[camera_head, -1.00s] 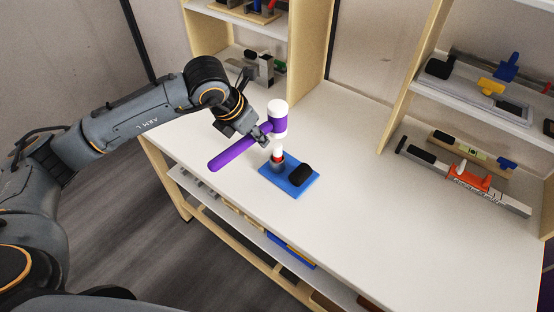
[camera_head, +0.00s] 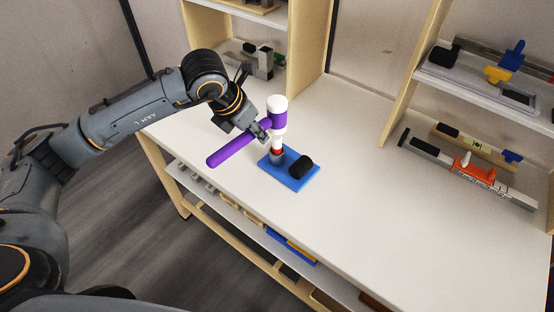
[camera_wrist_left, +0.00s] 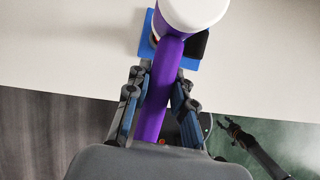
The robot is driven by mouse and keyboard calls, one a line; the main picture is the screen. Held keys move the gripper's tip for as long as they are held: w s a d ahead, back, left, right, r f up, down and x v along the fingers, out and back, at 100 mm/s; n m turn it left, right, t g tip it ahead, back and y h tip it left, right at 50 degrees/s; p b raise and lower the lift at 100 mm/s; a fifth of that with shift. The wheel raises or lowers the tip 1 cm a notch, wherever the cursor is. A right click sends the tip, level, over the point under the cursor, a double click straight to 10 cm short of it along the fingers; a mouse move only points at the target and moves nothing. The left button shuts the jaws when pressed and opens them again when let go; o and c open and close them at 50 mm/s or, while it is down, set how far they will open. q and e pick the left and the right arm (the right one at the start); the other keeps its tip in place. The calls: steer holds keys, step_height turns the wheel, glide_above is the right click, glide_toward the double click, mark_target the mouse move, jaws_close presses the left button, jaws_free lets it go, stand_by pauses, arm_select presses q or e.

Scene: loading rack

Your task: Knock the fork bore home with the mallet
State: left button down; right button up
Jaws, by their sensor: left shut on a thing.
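The mallet has a purple handle (camera_head: 230,151) and a white head with a purple band (camera_head: 278,119). My left gripper (camera_head: 262,130) is shut on the handle close to the head; the wrist view shows the handle (camera_wrist_left: 157,105) between both fingers. The head is over a white piece with a red band (camera_head: 277,150), which stands upright in a grey socket (camera_head: 276,159) on a blue plate (camera_head: 293,181). I cannot tell whether head and piece touch.
A black cylinder (camera_head: 301,166) lies on the blue plate, right of the socket. The white tabletop (camera_head: 370,200) is clear around the plate. Shelf units stand behind and at the right, with a long level-like tool (camera_head: 425,148) at the right.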

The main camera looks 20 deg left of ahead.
arm_select(q)
steer(key=shift+r+p, duration=0.5)
steer(key=shift+r, duration=0.6)
arm_select(e)
steer(key=shift+d+f, duration=0.15)
steer(key=shift+f, duration=0.15)
arm_select(q)
steer(key=shift+w+f, duration=0.1)
arm_select(e)
steer(key=shift+f, duration=0.1)
arm_select(q)
steer(key=shift+f+b, duration=0.1)
steer(key=shift+b, duration=0.4)
arm_select(e)
steer(key=shift+f, duration=0.3)
steer(key=shift+f, duration=0.1)
